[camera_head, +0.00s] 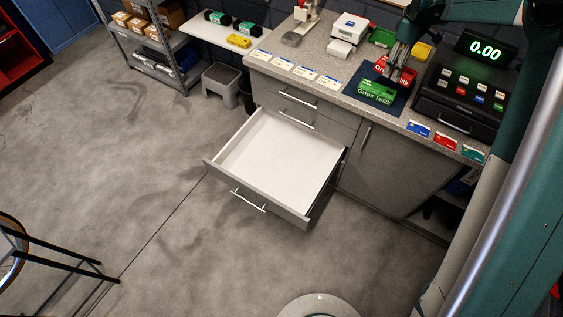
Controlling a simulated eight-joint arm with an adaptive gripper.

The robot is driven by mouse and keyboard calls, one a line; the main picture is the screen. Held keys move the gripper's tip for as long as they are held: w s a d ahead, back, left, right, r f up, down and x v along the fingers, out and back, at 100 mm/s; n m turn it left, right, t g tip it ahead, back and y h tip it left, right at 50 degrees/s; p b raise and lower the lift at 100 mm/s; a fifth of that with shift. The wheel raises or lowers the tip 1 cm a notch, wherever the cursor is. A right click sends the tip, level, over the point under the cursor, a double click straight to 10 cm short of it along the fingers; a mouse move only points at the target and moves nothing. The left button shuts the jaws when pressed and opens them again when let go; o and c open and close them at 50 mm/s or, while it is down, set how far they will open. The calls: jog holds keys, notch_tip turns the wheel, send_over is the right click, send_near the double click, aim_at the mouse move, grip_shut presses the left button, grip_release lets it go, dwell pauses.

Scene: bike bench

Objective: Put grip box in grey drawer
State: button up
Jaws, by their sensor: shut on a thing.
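A red box (408,74) with white lettering that seems to read "Grips" stands on the dark blue mat (356,86) on the bench. My gripper (395,79) is shut on it from above, and its dark fingers hide the box's middle. A green box (376,93) with similar "Grips" lettering sits just in front, on the same mat. The grey drawer (263,199) below the bench is pulled far out, and its white inside is empty. Whether the red box touches the mat is too small to tell.
A till (463,105) with a lit display stands right of the mat. Small coloured cards (446,141) lie along the bench's front edge, and white cards (305,72) lie left. A white device (350,28) stands behind. The floor around the open drawer is clear.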

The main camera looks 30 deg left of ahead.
jog(key=s+d+f+m+b, duration=0.1)
jog(key=s+d+f+b, duration=0.35)
jog(key=s, duration=0.45)
jog(key=s+d+f+m+b, duration=0.1)
jog(key=s+d+f+b, duration=0.3)
jog(key=s, duration=0.6)
jog(key=n+b, duration=0.3)
jog(key=n, duration=0.1)
send_over(283, 166)
notch_tip(283, 166, down, 35)
jog(key=shift+f, duration=0.15)
jog(key=shift+f, duration=0.15)
jog(key=shift+f+b, duration=0.7)
jog(key=shift+f, duration=2.3)
